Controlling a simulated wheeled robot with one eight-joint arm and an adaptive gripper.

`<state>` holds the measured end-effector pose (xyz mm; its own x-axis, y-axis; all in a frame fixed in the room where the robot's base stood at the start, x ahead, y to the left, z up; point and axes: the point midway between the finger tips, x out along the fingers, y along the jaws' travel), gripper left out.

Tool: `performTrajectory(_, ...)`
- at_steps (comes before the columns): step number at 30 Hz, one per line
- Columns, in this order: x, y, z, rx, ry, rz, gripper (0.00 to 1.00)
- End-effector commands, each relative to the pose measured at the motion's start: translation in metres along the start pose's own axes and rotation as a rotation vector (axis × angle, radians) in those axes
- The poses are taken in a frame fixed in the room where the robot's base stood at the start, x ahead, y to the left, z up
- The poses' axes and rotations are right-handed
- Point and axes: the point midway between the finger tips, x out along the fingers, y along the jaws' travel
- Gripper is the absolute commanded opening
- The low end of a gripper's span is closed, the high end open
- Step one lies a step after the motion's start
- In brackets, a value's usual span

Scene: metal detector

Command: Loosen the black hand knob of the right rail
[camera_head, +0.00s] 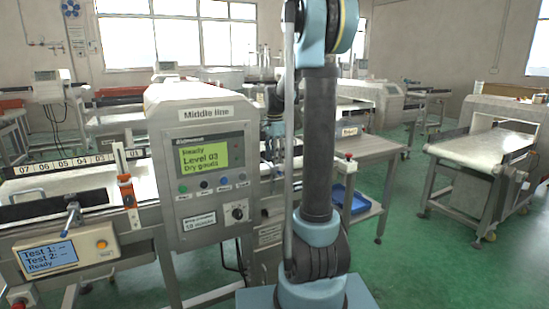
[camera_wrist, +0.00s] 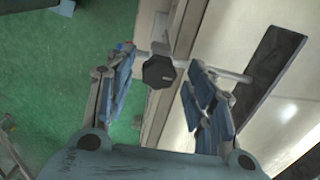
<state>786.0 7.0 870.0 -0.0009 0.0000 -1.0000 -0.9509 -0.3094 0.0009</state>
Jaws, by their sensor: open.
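The black hand knob (camera_wrist: 159,72) is a dark many-sided knob in the wrist view. It sits at the end of a grey clamp post beside the pale conveyor frame. A thin metal rod (camera_wrist: 233,75) runs out from the clamp to a long dark rail (camera_wrist: 262,85) on the right. My gripper (camera_wrist: 162,62) is open, with one blue-grey finger on each side of the knob. Both fingers look apart from the knob; their height relative to it is hard to tell. In the head view my arm stands in front, and the knob cannot be made out.
The grey control cabinet (camera_head: 208,165) marked "Middle line" stands left of my arm. A metal side table (camera_head: 372,151) with a blue bin (camera_head: 350,198) below is to the right. Another conveyor (camera_head: 480,148) stands farther right. Green floor (camera_head: 410,270) is clear at front right.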

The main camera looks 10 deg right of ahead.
Motion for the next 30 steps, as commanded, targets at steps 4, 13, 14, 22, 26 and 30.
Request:
performTrajectory(4, -0.0002, 0.0000, 0.0001, 0.000, 0.000, 0.000, 0.49)
performTrajectory(13, -0.0004, -0.0004, 0.0001, 0.000, 0.000, -0.001, 0.05)
performTrajectory(14, -0.0004, -0.0004, 0.0001, -0.001, 0.000, -0.001, 0.05)
performTrajectory(22, -0.0006, -0.0011, 0.0001, -0.042, 0.000, -0.002, 0.05)
performTrajectory(26, -0.0006, -0.0014, 0.0001, -0.106, 0.000, -0.002, 0.05)
performTrajectory(30, -0.0007, -0.0016, 0.0001, -0.208, 0.000, -0.003, 0.05)
